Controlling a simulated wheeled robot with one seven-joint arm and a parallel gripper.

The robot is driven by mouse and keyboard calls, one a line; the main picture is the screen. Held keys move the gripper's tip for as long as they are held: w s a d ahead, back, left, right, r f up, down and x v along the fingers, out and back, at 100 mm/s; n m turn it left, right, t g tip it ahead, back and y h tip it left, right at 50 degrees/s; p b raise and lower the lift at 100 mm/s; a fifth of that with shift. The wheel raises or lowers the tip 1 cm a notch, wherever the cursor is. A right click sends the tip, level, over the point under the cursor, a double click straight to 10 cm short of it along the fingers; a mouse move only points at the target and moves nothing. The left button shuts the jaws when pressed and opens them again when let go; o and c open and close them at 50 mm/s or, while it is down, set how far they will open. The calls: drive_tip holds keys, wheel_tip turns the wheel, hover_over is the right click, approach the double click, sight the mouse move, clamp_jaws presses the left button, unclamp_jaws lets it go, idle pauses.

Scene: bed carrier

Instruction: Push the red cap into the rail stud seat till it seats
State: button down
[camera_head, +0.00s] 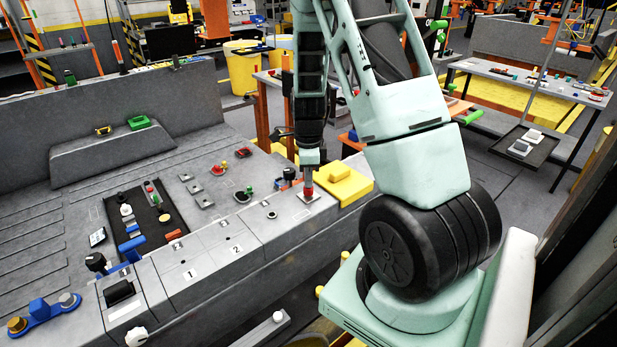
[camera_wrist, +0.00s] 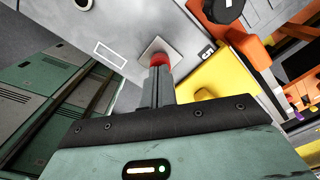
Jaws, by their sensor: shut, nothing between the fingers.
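The red cap (camera_head: 308,194) sits on a pale square plate on the rail of the grey bed, near its right end. The same red cap (camera_wrist: 160,60) shows in the wrist view, over the square plate (camera_wrist: 160,46), which I take as the stud seat. My gripper (camera_head: 308,183) points down with its fingers closed together, their tips at the top of the cap. In the wrist view my gripper's fingers (camera_wrist: 158,70) cover part of the cap. The stud under the cap is hidden, and I cannot tell how deep the cap sits.
A yellow block (camera_head: 346,186) stands just right of the plate, close to my gripper. A black-topped knob (camera_head: 290,174) is just left and behind. A dark tray (camera_head: 152,215) with small parts lies farther left on the bed. The rail top left of the plate is mostly clear.

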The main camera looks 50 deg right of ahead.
drive_tip(key=shift+f, duration=0.25)
drive_tip(key=shift+r, duration=0.1)
wheel_tip(320, 180, up, 3)
drive_tip(key=p, duration=0.3)
wheel_tip(320, 180, up, 17)
drive_tip(key=b, duration=0.3)
drive_tip(key=shift+r, duration=0.1)
idle(0.8)
